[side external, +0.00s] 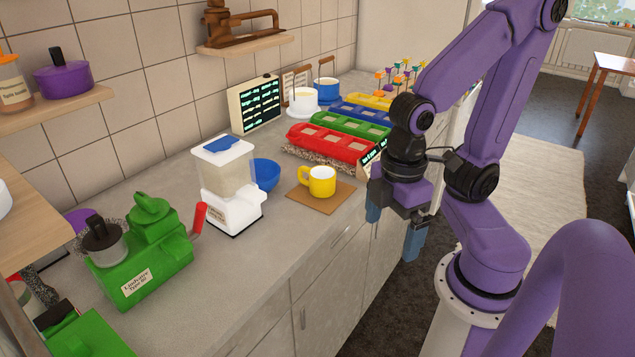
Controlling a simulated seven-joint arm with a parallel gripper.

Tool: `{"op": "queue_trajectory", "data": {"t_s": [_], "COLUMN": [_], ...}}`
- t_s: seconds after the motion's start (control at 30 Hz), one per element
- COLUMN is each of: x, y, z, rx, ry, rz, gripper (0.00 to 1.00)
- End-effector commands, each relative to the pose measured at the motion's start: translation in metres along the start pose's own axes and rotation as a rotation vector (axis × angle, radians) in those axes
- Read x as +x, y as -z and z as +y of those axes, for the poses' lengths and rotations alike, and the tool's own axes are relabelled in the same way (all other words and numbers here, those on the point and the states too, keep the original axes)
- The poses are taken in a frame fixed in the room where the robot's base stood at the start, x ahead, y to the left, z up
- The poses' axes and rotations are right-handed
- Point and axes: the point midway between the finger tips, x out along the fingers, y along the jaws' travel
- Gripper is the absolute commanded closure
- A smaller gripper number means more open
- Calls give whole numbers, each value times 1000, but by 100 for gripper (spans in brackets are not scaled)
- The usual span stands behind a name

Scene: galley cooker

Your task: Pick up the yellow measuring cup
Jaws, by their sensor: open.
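The yellow cup (321,182) stands upright on a brown square board (327,199) near the front edge of the counter. Its handle points to the left and its inside looks white. My gripper (392,238) is to the right of the cup, out past the counter's front edge. Its blue fingers point down and are apart, with nothing visible between them. The cup is fully in view.
A white dispenser (237,208) and a blue bowl (265,174) stand left of the cup. Red (330,143), green (345,127) and blue trays lie behind it. A green machine (140,265) is at the left.

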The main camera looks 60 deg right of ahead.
Motion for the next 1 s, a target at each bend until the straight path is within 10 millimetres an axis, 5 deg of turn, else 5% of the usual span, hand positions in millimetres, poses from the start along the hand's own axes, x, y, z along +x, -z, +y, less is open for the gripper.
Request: {"op": "queue_trajectory", "data": {"t_s": [1.0], "x": [33], "y": [-10], "z": [103], "rx": [1529], "ry": [626], "rz": [-224], "gripper": [0]}}
